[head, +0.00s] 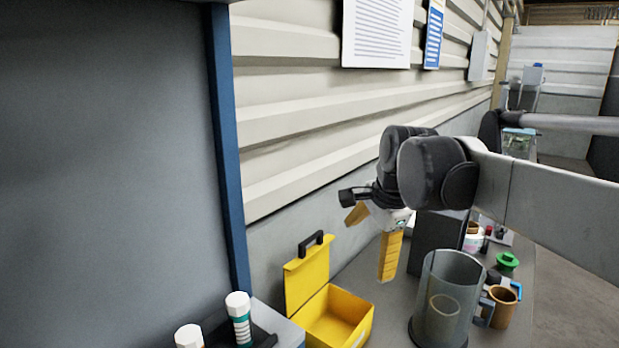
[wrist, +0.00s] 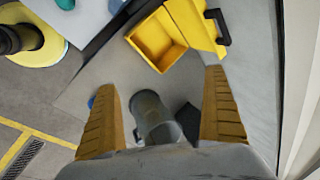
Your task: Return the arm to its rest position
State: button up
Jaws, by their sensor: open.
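My arm reaches in from the right in the head view. My gripper (head: 370,245) has yellow fingers that stand wide apart with nothing between them. It hangs above the bench, beyond and to the right of an open yellow box (head: 345,318). In the wrist view my gripper (wrist: 168,110) shows one finger at each side. A clear grey pitcher (wrist: 155,118) stands below, between the fingers in the picture but apart from them.
The pitcher (head: 447,290) also shows in the head view, beside an orange mug (head: 502,304) and a green-lidded item (head: 507,263). White-capped bottles (head: 240,318) stand at the front left. A corrugated wall (head: 290,110) rises behind the bench, and a grey panel (head: 110,150) fills the left.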

jog(key=s+d+f+n+t+b, duration=0.1)
jog(key=s+d+f+n+b, duration=0.1)
jog(key=s+f+n, duration=0.2)
jog(key=s+d+f+n+t+h+b, duration=0.1)
jog(key=s+d+f+n+b, duration=0.1)
jog(key=s+f+n, duration=0.3)
jog(key=s+d+f+n+b, duration=0.3)
jog(key=s+f+n+b, duration=0.1)
jog(key=s+f, duration=0.7)
jog(key=shift+s+f+t, duration=0.15)
jog(key=shift+s+t, duration=0.25)
jog(key=shift+s, duration=0.6)
